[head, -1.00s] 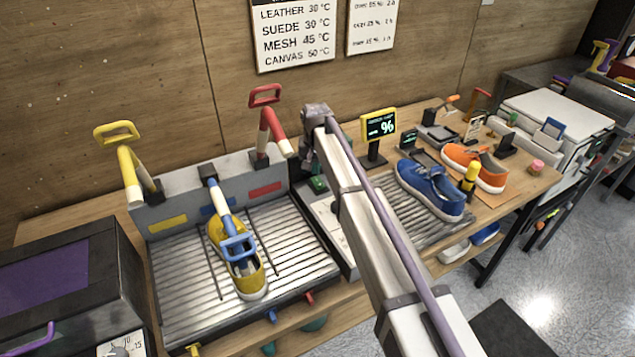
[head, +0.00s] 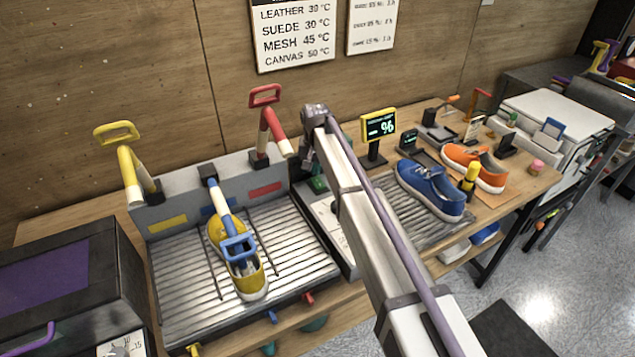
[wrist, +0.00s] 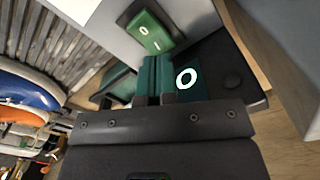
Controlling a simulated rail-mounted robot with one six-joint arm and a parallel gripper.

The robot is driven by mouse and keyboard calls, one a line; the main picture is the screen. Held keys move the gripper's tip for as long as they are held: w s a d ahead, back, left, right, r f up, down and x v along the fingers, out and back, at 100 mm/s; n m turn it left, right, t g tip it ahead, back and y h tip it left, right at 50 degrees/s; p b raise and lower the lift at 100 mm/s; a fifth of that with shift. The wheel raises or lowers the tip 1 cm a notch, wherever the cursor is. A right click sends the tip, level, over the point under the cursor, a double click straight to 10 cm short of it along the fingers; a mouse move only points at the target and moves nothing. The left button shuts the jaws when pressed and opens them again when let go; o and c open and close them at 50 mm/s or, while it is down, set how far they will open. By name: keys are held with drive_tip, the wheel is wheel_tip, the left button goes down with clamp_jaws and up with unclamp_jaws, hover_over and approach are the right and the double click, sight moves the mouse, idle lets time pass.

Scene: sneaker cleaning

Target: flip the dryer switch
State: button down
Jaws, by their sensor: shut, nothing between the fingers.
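In the wrist view, a teal rocker panel with a white O mark (wrist: 187,80) sits on a dark housing. A smaller green block with O and I marks (wrist: 150,32) stands just beyond it on a pale surface. My gripper (wrist: 156,62) is shut and empty, its teal fingertips pressed together beside the O mark and in front of the rocker. I cannot tell whether they touch it. In the head view a green switch (head: 318,184) shows at the back of the counter, between the two ribbed trays. My arm hides most of that area and the fingertips.
A ribbed tray (head: 180,300) holds a yellow shoe (head: 250,285) under a blue handle. A red-handled lever (head: 265,96) and a yellow-handled lever (head: 117,131) rise behind it. A blue sneaker (head: 425,187) and an orange sneaker (head: 480,165) stand to the right.

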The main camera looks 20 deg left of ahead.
sight(316, 179)
drive_tip(key=shift+f+b, duration=0.5)
idle(0.3)
drive_tip(key=shift+r, duration=0.1)
wheel_tip(316, 179, up, 7)
drive_tip(key=p, duration=0.7)
